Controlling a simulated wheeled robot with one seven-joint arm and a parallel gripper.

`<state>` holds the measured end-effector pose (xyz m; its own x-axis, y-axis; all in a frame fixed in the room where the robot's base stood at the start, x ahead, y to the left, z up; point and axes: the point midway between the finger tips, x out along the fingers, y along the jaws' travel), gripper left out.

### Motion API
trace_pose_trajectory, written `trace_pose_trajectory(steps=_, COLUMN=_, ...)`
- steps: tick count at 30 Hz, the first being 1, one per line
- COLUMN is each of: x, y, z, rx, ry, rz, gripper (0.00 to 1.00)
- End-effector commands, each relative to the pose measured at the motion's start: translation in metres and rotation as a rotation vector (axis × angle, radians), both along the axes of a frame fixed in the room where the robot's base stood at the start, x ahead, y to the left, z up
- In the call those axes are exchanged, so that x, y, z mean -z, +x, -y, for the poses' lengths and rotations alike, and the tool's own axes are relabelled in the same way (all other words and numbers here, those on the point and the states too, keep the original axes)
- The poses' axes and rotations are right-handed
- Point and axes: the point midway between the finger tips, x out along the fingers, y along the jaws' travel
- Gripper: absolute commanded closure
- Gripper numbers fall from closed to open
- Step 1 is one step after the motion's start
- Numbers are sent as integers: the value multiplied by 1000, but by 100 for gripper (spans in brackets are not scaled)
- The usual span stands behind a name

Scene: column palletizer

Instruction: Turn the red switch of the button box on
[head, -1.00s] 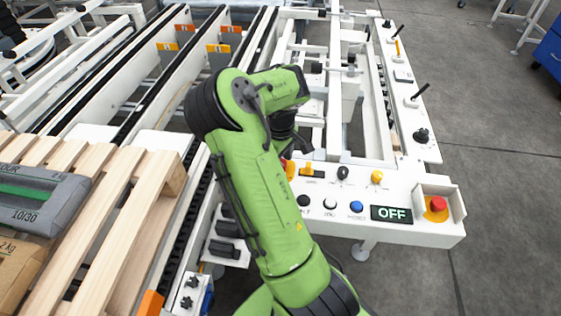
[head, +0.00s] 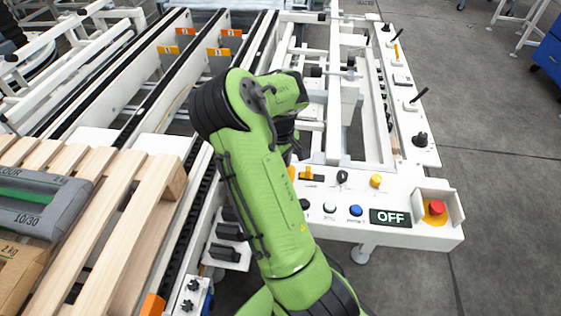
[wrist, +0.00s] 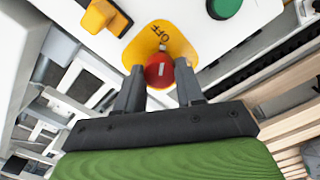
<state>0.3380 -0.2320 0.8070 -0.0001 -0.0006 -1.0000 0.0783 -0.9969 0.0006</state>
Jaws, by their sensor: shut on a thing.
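The red switch (wrist: 158,72) is a round red knob with a pale line on its face, on a yellow plate (wrist: 178,45) marked OFF in the wrist view. My gripper (wrist: 160,72) has one dark finger on each side of the knob and is shut on it. In the head view, my green arm hides the gripper and the red switch. The button box (head: 399,187) is a white panel with several buttons and knobs. Its display (head: 390,217) reads OFF in green.
A red emergency-stop button (head: 436,208) sits in a white guard at the panel's right end. Black, white and blue buttons (head: 355,211) line the panel's front. A yellow switch (wrist: 99,16) and a green button (wrist: 224,8) lie close to my fingers. A wooden pallet (head: 125,215) stands left.

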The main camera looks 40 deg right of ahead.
Motion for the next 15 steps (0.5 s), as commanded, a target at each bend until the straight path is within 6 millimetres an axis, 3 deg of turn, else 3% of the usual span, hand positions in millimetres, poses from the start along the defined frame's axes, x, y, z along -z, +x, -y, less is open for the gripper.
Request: trace_pose_trajectory(steps=15, x=-2, y=0, z=-1, rx=468, ry=3, rz=0, gripper=93)
